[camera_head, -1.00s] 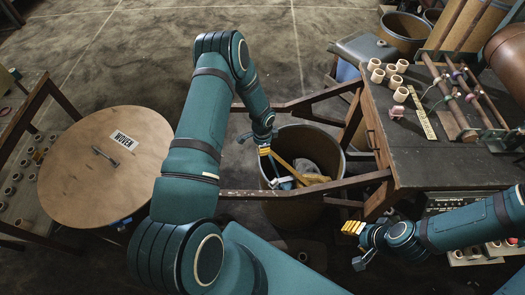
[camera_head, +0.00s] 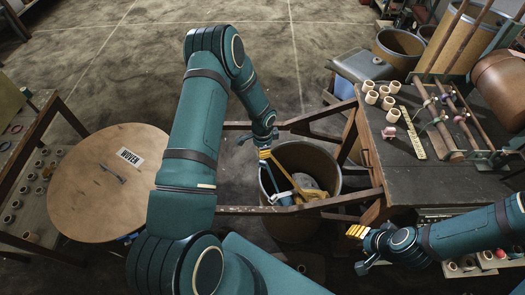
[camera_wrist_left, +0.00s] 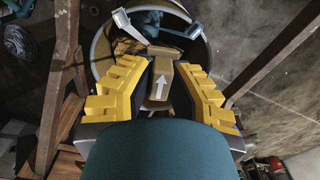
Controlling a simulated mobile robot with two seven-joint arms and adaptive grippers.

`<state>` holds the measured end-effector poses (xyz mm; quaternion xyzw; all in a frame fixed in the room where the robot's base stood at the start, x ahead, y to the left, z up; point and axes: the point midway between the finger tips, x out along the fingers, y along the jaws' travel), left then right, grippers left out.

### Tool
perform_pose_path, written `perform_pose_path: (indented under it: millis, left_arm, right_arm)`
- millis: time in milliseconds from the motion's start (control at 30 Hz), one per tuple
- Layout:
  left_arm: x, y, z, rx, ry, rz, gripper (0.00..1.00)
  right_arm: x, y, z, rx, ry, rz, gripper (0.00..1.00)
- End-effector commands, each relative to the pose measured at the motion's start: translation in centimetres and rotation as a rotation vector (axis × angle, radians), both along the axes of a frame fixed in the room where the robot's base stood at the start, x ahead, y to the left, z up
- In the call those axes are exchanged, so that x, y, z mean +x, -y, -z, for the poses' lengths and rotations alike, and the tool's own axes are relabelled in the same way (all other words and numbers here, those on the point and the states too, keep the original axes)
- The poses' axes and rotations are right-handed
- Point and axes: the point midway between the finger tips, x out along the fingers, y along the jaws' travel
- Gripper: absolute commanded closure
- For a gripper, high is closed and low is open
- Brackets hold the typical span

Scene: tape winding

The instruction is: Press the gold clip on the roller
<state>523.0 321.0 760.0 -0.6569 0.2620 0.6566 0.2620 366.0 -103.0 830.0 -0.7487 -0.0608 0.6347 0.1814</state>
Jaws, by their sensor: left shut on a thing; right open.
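My left gripper (camera_head: 265,154) hangs over the open drum (camera_head: 335,190). In the left wrist view its yellow fingers (camera_wrist_left: 158,92) are shut on a tan block (camera_wrist_left: 161,76) with a white arrow. Pale metal arms show beyond the block; the head view shows tan and metal bars below the gripper. Roller-like rods (camera_head: 444,122) stand in a rack on the dark table at the right, apart from both grippers. I cannot pick out a gold clip on them. My right gripper (camera_head: 356,232) is open and empty, below the table's near left corner.
The dark table (camera_head: 410,175) carries several pale spools (camera_head: 391,116), a yellow ruler strip (camera_head: 412,133) and a pink item (camera_head: 388,132). Wooden rails run beside the drum. A round board (camera_head: 85,195) labelled WOVEN lies at the left. Open floor shows at the back.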

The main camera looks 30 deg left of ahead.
Motion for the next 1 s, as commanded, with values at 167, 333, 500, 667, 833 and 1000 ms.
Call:
perform_pose_path:
  millis: [167, 333, 500, 667, 833, 1000]
  left_arm:
    - [0.0, 0.0, 0.1, 0.000, 0.000, -0.006, 1.00]
    - [0.1, 0.0, 0.4, 0.001, 0.001, -0.205, 1.00]
    - [0.1, 0.0, 0.4, 0.001, 0.001, -0.536, 1.00]
    - [0.0, 0.0, 0.3, 0.001, 0.000, -0.847, 1.00]
    - [0.0, 0.0, 0.2, 0.001, 0.001, -1.179, 1.00]
    - [0.0, 0.0, 0.1, 0.000, 0.000, -1.407, 1.00]
  right_arm:
    - [0.0, 0.0, 0.1, 0.000, 0.000, 0.000, 0.53]
    - [0.0, 0.0, 1.6, 0.000, -0.001, 0.000, 0.53]
    - [0.0, 0.0, 3.1, 0.000, -0.001, 0.000, 0.53]
    - [0.0, 0.0, 4.0, 0.000, -0.001, 0.000, 0.53]
    - [0.0, 0.0, 4.6, 0.000, -0.001, 0.000, 0.53]
    - [0.0, 0.0, 4.6, 0.000, -0.001, 0.000, 0.53]
